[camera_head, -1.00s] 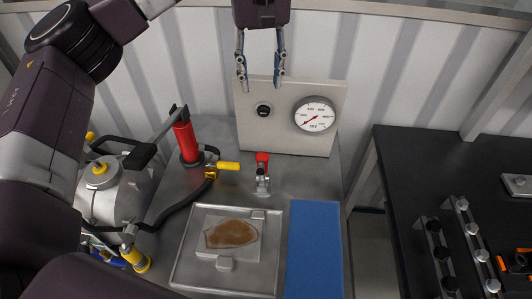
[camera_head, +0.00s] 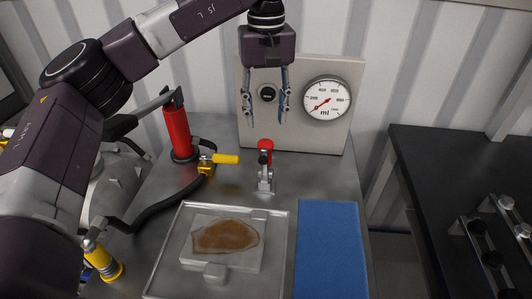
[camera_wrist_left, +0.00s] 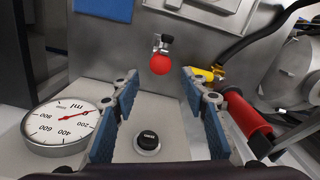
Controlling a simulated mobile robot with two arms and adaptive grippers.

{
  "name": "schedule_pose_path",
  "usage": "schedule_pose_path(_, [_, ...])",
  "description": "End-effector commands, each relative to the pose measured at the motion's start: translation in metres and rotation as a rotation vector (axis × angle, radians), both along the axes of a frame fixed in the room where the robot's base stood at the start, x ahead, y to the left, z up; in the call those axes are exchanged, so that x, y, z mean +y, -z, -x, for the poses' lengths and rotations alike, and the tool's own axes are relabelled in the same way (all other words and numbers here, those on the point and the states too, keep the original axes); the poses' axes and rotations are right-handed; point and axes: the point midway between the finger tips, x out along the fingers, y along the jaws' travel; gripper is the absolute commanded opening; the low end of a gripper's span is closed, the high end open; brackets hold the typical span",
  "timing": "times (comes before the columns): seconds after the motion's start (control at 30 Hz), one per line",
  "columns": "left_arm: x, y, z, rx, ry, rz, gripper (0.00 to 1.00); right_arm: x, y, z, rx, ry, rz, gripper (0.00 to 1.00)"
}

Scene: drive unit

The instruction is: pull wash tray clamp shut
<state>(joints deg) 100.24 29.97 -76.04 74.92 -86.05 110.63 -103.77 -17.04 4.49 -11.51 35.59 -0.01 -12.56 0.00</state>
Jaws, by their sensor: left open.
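The wash tray clamp (camera_head: 265,178) is a small metal toggle clamp with a red-tipped handle (camera_head: 264,145), standing upright behind the wash tray (camera_head: 166,262). The tray holds a pale block with a brown stain. My left gripper (camera_head: 266,118) is open and points down above and behind the clamp, in front of the gauge panel. In the left wrist view the clamp's red tip (camera_wrist_left: 160,64) lies beyond and between the two open fingers, apart from them. My right gripper is not in view.
A gauge panel (camera_head: 300,130) with a round dial (camera_head: 326,100) and black knob stands behind. A red pump cylinder (camera_head: 178,132) and yellow-handled valve (camera_head: 224,159) stand left of the clamp. A blue mat (camera_head: 331,250) lies right of the tray.

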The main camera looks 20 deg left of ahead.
Motion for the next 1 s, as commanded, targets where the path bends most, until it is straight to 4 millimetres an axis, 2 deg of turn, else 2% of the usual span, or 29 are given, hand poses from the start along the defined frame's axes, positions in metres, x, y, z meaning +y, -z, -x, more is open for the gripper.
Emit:
schedule_pose_path(0.17, [0.001,0.018,0.0,0.003,-0.001,-0.001,0.41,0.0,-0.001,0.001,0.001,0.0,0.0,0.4])
schedule_pose_path(0.4, [0.001,0.056,0.001,0.003,-0.001,-0.002,0.41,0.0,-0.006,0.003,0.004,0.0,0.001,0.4])
schedule_pose_path(0.53, [0.0,0.07,0.0,0.002,-0.001,0.0,0.41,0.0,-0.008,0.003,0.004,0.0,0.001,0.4])
schedule_pose_path(0.7, [0.0,0.079,0.0,0.0,-0.001,-0.001,0.41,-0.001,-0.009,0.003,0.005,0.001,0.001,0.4])
schedule_pose_path(0.9, [0.0,0.079,0.0,0.0,-0.001,-0.001,0.41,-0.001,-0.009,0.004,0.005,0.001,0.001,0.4])
schedule_pose_path(1.0, [0.0,0.079,0.0,0.0,-0.001,-0.001,0.31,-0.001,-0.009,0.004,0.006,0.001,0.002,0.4])
